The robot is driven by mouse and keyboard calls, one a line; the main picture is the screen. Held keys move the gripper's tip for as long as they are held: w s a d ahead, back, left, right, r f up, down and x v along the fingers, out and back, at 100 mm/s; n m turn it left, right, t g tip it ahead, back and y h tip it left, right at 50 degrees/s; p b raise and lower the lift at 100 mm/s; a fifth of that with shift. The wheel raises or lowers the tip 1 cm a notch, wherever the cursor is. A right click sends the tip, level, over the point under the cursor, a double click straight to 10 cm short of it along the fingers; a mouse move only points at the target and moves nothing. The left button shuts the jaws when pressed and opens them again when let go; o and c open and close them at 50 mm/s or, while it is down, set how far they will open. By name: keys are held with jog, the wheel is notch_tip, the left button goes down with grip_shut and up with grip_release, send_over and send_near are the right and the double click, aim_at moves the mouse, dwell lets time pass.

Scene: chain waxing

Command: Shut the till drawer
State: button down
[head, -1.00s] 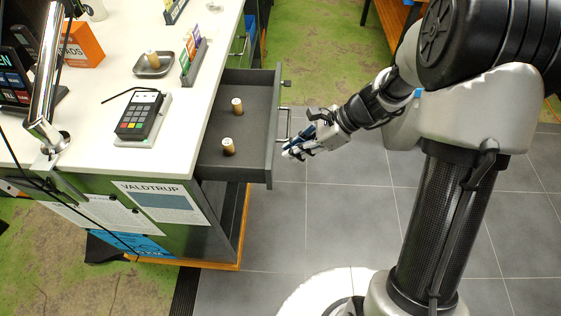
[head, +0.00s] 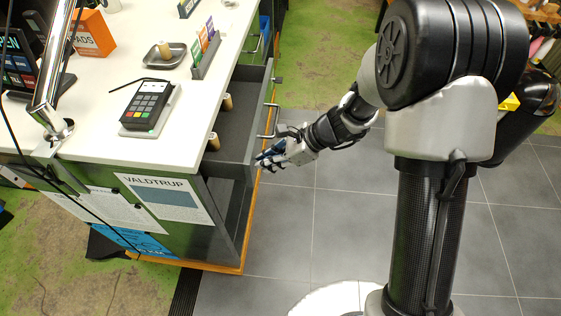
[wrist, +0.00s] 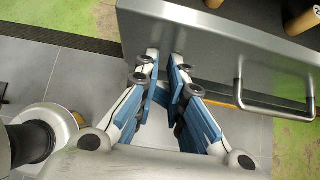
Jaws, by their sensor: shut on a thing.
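The till drawer (head: 259,122) is partly open, sticking out of the right side of the counter. Its grey front panel and bar handle (wrist: 272,112) show in the wrist view (wrist: 225,48). My gripper (head: 264,160) is at the near end of the drawer front, to one side of the handle. In the wrist view its blue-padded fingertips (wrist: 164,60) are close together at the drawer front, with a narrow gap between them.
The white counter (head: 120,62) bears a card terminal (head: 148,105), a small tray (head: 164,56), a card holder (head: 206,52) and an orange box (head: 88,35). Tiled floor (head: 330,225) right of the counter is clear, apart from my base and arm.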

aim_at(247, 149)
jog(key=shift+a+r, duration=0.1)
jog(key=shift+a, duration=0.15)
jog(key=a, duration=1.3)
jog(key=shift+w, duration=0.2)
jog(key=shift+a+r, duration=0.1)
jog(key=shift+a, duration=0.15)
jog(key=shift+w+d, duration=0.1)
jog(key=shift+d, duration=0.1)
jog(key=d, duration=0.2)
jog(key=d+r+p, duration=0.1)
jog(key=d, duration=0.1)
jog(key=shift+d, duration=0.35)
jog(key=p+v, duration=0.2)
jog(key=v, duration=0.6)
jog(key=shift+f, duration=0.15)
jog(key=shift+d+r, duration=0.2)
jog(key=shift+d, duration=0.1)
